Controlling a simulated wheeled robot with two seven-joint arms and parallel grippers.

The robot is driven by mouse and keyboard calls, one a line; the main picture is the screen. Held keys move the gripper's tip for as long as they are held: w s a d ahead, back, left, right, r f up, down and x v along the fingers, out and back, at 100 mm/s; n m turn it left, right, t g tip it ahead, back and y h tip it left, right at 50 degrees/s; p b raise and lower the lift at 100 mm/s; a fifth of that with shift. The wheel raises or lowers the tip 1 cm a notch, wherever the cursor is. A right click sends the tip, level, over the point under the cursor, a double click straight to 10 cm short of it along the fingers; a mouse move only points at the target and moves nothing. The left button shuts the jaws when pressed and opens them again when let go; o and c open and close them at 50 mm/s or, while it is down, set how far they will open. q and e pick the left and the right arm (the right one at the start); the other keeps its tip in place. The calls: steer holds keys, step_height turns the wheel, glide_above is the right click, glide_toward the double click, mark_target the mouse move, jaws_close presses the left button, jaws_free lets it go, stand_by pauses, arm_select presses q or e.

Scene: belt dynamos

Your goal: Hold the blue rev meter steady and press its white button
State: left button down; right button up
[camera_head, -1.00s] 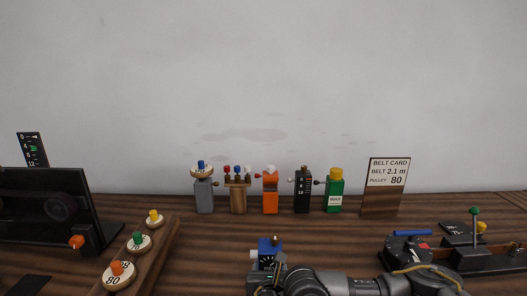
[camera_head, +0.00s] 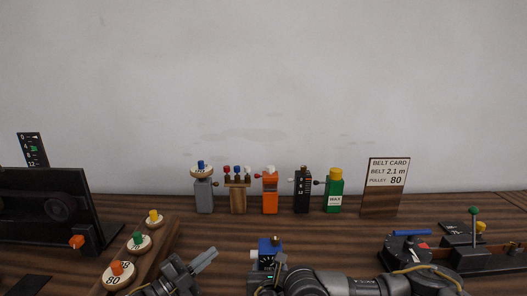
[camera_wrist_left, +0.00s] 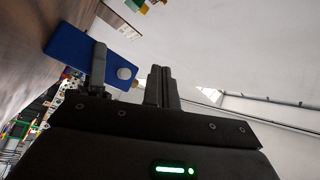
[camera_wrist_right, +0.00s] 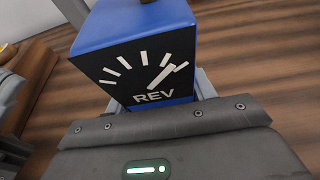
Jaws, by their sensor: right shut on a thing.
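The blue rev meter (camera_head: 268,243) is held upright above the table, near the front middle. My right gripper (camera_head: 279,262) is shut on it. The right wrist view shows the meter's black face (camera_wrist_right: 150,65) with white marks, a needle and the word REV. The white button (camera_head: 254,254) sticks out of the meter's left side.
Several small devices, including an orange one (camera_head: 270,192), line the back beside a belt card (camera_head: 387,185). A black machine (camera_head: 55,215) is at far left. A dark bench (camera_head: 470,258) is at right.

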steer(key=shift+f, duration=0.1)
arm_select(q)
steer(key=d, duration=0.8)
steer(key=shift+d, duration=0.4)
stand_by(1.6)
steer(key=shift+d, duration=0.35)
arm_select(e)
steer(key=shift+a, duration=0.1)
arm_select(q)
steer(key=shift+f, duration=0.1)
steer(key=shift+s+a, duration=0.1)
steer(key=shift+a, duration=0.2)
steer(key=a, duration=0.6)
steer(key=shift+a, duration=0.15)
